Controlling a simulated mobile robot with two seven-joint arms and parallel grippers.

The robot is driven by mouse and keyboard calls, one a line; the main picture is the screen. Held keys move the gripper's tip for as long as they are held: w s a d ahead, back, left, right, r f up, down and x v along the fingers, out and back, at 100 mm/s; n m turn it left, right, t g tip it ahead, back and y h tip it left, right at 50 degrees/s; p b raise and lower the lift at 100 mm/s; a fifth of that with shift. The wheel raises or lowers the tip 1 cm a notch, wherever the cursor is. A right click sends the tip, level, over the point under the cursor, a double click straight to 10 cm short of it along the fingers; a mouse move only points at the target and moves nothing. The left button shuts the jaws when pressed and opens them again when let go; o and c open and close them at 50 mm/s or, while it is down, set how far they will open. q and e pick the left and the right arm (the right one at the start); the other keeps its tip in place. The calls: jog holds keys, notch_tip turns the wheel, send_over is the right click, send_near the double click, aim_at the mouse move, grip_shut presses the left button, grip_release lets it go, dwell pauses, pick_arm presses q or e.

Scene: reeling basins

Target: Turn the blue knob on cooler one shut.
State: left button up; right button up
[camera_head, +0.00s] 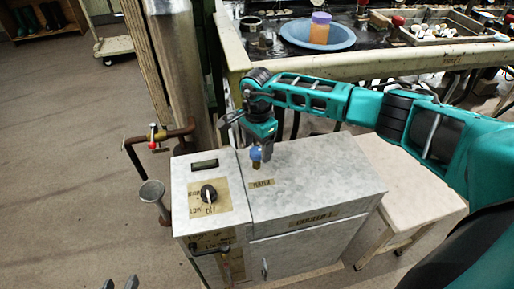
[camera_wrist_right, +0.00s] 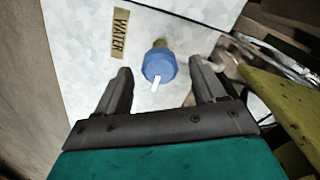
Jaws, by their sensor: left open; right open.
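The blue knob (camera_head: 255,153) sits on a brass stem on top of cooler one (camera_head: 313,188), a pale metal box, beside a "WATER" label. In the right wrist view the knob (camera_wrist_right: 159,66) has a white pointer mark facing the gripper. My right gripper (camera_wrist_right: 163,76) is open, its fingers on either side of the knob's near edge, with gaps at both sides. In the head view this gripper (camera_head: 259,141) points down over the knob and partly hides it. My left gripper (camera_head: 120,283) shows only its open fingertips at the bottom edge, away from the cooler.
A panel with a black dial (camera_head: 208,193) adjoins the cooler's left side. A pipe with a red-handled valve (camera_head: 153,138) stands left of it. A bench with a blue basin (camera_head: 317,34) is behind.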

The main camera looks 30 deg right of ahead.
jog(key=shift+f, duration=0.35)
jog(key=shift+c, duration=0.4)
jog(key=c, duration=1)
